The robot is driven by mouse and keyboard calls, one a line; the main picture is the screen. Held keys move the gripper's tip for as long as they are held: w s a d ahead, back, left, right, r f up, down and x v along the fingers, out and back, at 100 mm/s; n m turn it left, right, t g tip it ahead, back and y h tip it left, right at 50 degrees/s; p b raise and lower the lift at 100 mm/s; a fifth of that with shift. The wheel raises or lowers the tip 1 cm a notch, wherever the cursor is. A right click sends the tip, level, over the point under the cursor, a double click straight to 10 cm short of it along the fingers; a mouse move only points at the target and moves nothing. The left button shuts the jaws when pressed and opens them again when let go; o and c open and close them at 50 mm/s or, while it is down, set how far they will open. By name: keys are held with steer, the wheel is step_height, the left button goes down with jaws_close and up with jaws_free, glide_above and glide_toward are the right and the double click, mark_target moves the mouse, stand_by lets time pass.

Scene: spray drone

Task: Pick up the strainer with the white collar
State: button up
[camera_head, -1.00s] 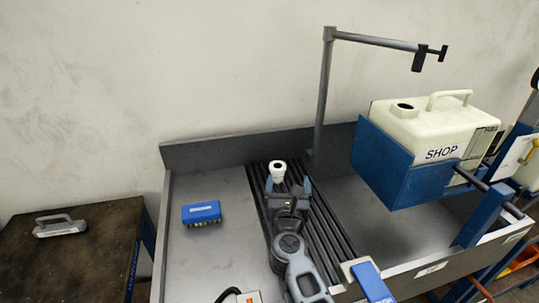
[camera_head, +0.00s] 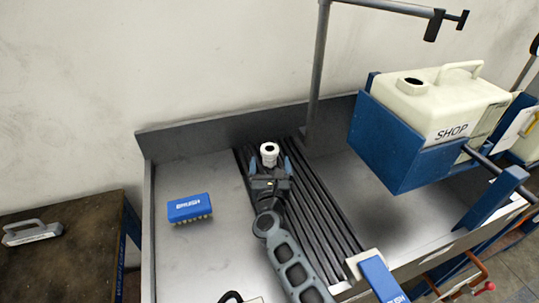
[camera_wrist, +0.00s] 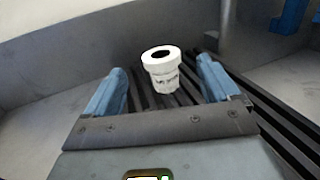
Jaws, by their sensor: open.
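The strainer with the white collar (camera_head: 269,153) stands upright on the dark ribbed rack in the grey tray, near its back wall. In the wrist view the strainer (camera_wrist: 161,68) shows a wide white collar with a dark opening and a whitish, marked body below. My gripper (camera_head: 270,165) is open, with its two blue fingers spread. In the wrist view my gripper (camera_wrist: 162,80) has a finger on either side of the strainer's line, and the strainer appears just beyond or between the tips. Contact is not visible. The strainer's foot is partly hidden in the head view.
The dark ribbed rack (camera_head: 325,225) crosses the grey tray (camera_head: 175,255). A blue brush (camera_head: 190,208) lies at left, and another blue brush (camera_head: 382,278) is at front right. A white SHOP tank (camera_head: 440,105) sits in a blue holder (camera_head: 385,150). A grey post (camera_head: 318,80) rises behind.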

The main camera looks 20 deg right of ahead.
mark_target(270, 157)
steer(key=shift+f, duration=0.75)
steer(key=shift+w+d+f, duration=0.1)
steer(key=shift+w, duration=0.3)
steer(key=b+x, duration=0.4)
steer(key=x, duration=0.2)
steer(key=shift+w, duration=0.3)
steer(key=shift+d, duration=0.1)
steer(key=c, duration=1.1)
steer(key=shift+c, duration=0.2)
